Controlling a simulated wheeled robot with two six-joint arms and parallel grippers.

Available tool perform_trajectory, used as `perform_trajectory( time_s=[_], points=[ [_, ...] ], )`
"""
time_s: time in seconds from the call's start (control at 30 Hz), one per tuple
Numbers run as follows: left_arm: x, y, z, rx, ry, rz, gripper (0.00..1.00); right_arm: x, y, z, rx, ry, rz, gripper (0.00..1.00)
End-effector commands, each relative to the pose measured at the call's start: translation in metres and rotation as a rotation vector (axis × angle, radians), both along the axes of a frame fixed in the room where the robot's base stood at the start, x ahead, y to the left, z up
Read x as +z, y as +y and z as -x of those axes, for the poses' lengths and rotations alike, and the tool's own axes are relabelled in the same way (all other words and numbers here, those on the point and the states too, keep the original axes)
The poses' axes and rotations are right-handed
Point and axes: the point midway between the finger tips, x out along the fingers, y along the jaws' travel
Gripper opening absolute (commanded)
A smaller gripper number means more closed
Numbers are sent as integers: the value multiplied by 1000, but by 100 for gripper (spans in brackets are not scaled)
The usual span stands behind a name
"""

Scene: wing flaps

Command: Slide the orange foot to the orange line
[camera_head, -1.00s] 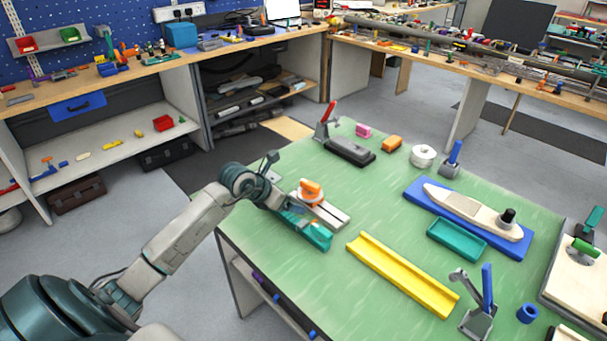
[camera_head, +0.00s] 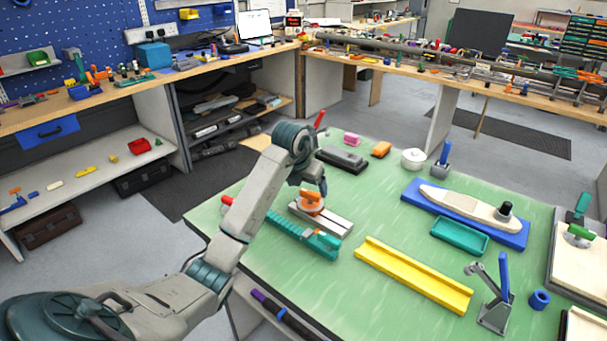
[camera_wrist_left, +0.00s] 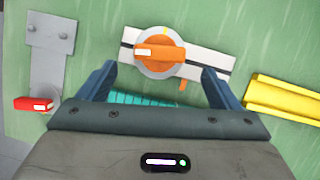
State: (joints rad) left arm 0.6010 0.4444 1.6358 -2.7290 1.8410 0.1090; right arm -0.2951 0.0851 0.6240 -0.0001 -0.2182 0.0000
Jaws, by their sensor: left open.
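An orange knob (camera_head: 311,198) sits on a round grey disc on a pale rail (camera_head: 333,222) with a dark slot. In the left wrist view the orange knob (camera_wrist_left: 160,52) lies crosswise on the disc, left of the rail's middle. A small orange tab (camera_wrist_left: 183,85) sticks out from the rail's near edge; I cannot tell whether this is the foot. I cannot make out the orange line surely. My left gripper (camera_wrist_left: 160,78) is open and empty above the rail, its fingers apart on either side of the knob. In the head view my left gripper (camera_head: 323,188) hangs just above the knob.
A teal toothed strip (camera_head: 300,234) lies along the rail's near side. A yellow channel (camera_head: 413,274) is to the right. A grey plate with a red-handled part (camera_wrist_left: 50,60) lies left in the wrist view. A blue-based boat (camera_head: 465,205) and teal tray (camera_head: 460,236) stand further right.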

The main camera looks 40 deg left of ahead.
Motion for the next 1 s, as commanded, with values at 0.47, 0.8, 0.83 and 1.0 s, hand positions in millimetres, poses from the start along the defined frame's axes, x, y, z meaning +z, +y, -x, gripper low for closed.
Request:
perform_trajectory(
  time_s=[0.47,0.8,0.83,1.0],
  points=[
    [-51,2,-21,-2,1,0,85,15,3,8,-1,11,-4,44],
    [-52,2,-21,-2,-1,0,72,14,10,8,-4,12,-11,44],
    [-52,2,-21,-2,-1,0,66,14,10,8,-4,12,-11,44],
    [-52,2,-21,-2,-1,0,38,14,8,8,-3,12,-8,44]
  ],
)
